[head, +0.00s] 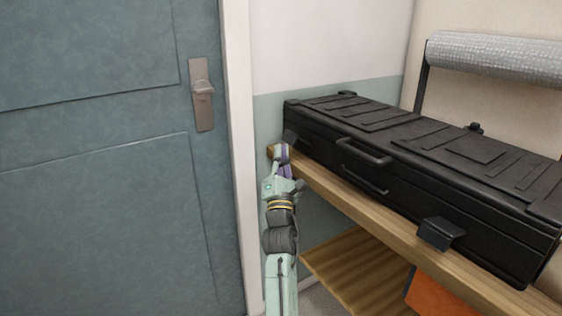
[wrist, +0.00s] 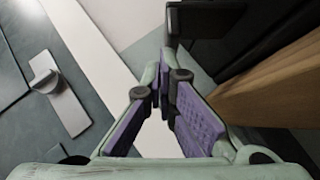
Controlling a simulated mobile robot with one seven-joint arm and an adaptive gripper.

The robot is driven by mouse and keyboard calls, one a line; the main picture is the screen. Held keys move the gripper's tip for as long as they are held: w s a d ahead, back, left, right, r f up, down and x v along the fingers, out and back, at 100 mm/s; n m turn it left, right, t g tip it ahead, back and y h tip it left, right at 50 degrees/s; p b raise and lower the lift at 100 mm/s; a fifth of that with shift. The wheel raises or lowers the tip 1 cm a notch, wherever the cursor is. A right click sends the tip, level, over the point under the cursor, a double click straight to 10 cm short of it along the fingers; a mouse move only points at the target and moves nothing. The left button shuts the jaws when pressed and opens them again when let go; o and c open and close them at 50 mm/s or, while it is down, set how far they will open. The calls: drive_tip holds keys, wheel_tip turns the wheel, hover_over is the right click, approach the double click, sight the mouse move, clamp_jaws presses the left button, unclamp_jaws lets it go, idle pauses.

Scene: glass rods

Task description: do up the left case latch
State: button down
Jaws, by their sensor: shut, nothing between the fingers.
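The long black case (head: 400,165) lies closed on a wooden shelf. Its left latch (head: 291,137) is a small dark flap at the left end of the front face, and it appears to stand out from the case. In the wrist view the latch (wrist: 205,20) is a dark block just beyond my fingertips. My gripper (head: 281,152) is at the shelf's left end, just below and in front of this latch. In the wrist view my gripper (wrist: 164,70) has its purple-padded fingertips together, with nothing between them. I cannot tell whether the tips touch the latch.
A right latch (head: 440,233) juts out from the case front, and a handle (head: 362,153) sits between the latches. The wooden shelf edge (head: 350,204) runs close on the right of my gripper. A teal door (head: 100,190) with a metal handle (head: 202,92) stands to the left.

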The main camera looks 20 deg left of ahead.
wheel_tip(320, 180, up, 6)
drive_tip(key=w+d+m+g+h+p, duration=0.1)
drive_tip(key=m+g+h+p, duration=0.2)
drive_tip(key=m+h+p, duration=0.2)
drive_tip(key=m+p, duration=0.2)
drive_tip(key=m, duration=0.1)
drive_tip(key=shift+w+r+h+p, duration=0.2)
drive_tip(key=shift+r+h+p, duration=0.05)
drive_tip(key=shift+h+p, duration=0.1)
drive_tip(key=shift+s+f, duration=0.1)
